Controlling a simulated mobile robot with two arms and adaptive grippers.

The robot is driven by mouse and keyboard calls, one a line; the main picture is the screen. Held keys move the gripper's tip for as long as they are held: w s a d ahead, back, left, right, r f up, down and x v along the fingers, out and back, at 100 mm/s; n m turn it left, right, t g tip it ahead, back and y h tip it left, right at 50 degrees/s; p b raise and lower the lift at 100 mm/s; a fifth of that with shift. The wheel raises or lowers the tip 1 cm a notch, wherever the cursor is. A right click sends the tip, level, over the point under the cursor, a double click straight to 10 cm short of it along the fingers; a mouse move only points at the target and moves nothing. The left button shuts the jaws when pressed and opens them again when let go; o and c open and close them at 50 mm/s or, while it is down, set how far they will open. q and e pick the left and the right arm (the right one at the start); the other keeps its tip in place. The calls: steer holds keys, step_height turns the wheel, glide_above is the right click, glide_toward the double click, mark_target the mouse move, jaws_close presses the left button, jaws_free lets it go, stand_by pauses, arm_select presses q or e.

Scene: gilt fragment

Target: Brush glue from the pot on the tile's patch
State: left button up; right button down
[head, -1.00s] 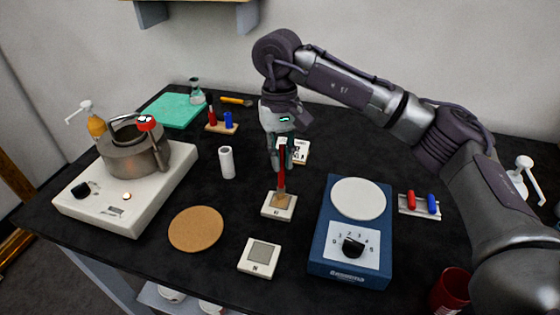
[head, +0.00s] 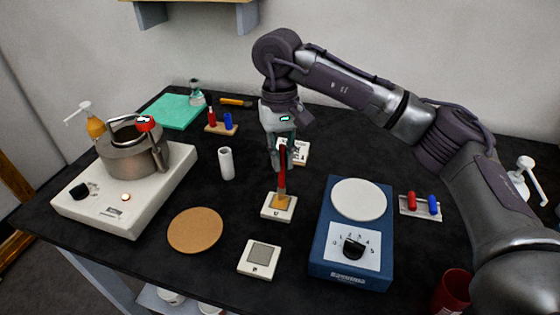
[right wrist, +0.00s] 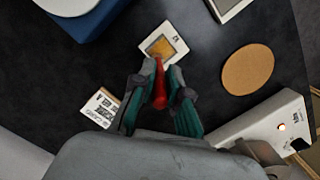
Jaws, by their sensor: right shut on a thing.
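My right gripper (head: 283,158) is shut on a brush with a red handle (head: 282,168). The brush points down and its lower end is over a small white tile (head: 269,212). The tile has an amber patch (right wrist: 160,46) in the right wrist view, with the brush end at its near edge. Whether the bristles touch the patch is hard to tell. The metal pot (head: 127,158) stands on a white heater at the left. Its inside is mostly hidden. My left gripper is not in view.
A second tile with a grey patch (head: 260,254) lies in front. A cork mat (head: 196,231), a white cylinder (head: 226,163) and a blue device with a dial and round plate (head: 321,252) stand around. A printed card (head: 300,153) lies behind the gripper.

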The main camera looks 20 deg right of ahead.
steer(key=shift+w+d, duration=0.15)
steer(key=shift+s+a+b, duration=0.25)
steer(key=shift+s+a, duration=0.15)
steer(key=shift+s, duration=0.2)
steer(key=shift+s+a+b, duration=0.25)
steer(key=shift+s+a, duration=0.15)
steer(key=shift+s, duration=0.2)
stand_by(0.4)
steer(key=shift+r, duration=0.1)
steer(key=shift+r+p, duration=1.85)
steer(key=shift+r, duration=1.05)
